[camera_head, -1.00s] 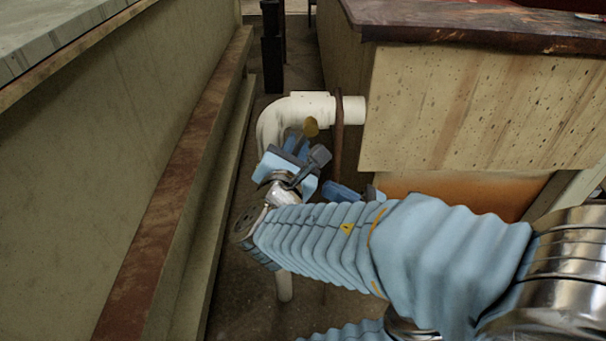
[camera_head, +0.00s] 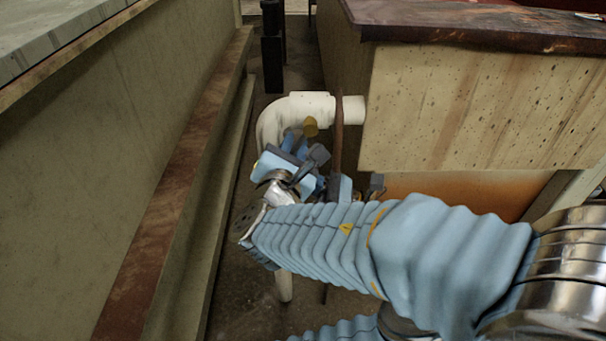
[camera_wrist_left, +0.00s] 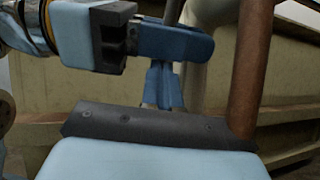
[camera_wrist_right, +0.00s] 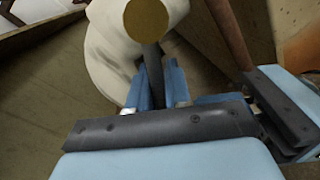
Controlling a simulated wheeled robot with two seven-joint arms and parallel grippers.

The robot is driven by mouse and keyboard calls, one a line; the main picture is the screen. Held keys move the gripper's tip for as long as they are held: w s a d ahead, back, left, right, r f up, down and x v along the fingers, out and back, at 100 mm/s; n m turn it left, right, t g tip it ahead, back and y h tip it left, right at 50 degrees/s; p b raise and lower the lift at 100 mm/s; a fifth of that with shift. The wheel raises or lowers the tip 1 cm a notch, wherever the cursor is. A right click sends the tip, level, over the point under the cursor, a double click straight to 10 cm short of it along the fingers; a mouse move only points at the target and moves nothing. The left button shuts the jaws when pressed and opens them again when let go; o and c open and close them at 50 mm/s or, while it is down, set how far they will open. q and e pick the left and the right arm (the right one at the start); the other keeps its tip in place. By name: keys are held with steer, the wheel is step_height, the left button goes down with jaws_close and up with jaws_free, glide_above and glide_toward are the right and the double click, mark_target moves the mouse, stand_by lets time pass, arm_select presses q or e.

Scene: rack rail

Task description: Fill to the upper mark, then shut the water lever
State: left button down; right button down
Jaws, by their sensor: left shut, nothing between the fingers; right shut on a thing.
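The water lever shows as a dark stem with a mustard-yellow round knob (camera_head: 311,127) beside the white bent pipe (camera_head: 300,105). My right gripper (camera_head: 297,143) is shut on the lever. In the right wrist view, the stem (camera_wrist_right: 152,72) stands between its blue fingers, with the knob (camera_wrist_right: 146,18) beyond them. My left gripper (camera_head: 322,184) is shut and empty, low beside the brown rod and close to the right gripper. In the left wrist view its fingers (camera_wrist_left: 162,88) are together, just below a blue finger of the right gripper (camera_wrist_left: 175,42). No container, water level or fill mark is visible.
A thin brown upright rod (camera_head: 338,140) crosses in front of the pipe, close to both grippers. A long wall with a rusty ledge (camera_head: 165,220) runs along the left. A stained pale block with a dark top (camera_head: 480,105) fills the right. The floor between is narrow.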

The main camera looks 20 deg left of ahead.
arm_select(q)
steer(key=shift+a+r, duration=0.25)
steer(key=shift+a, duration=0.2)
arm_select(e)
steer(key=shift+w+d+f, duration=0.15)
steer(key=shift+d+f, duration=0.1)
steer(key=shift+d, duration=0.1)
steer(key=c, duration=1.2)
jaws_free()
steer(key=shift+d+r, duration=0.1)
steer(key=shift+o, duration=0.2)
arm_select(q)
steer(key=shift+r, duration=0.1)
arm_select(e)
steer(key=shift+r, duration=0.15)
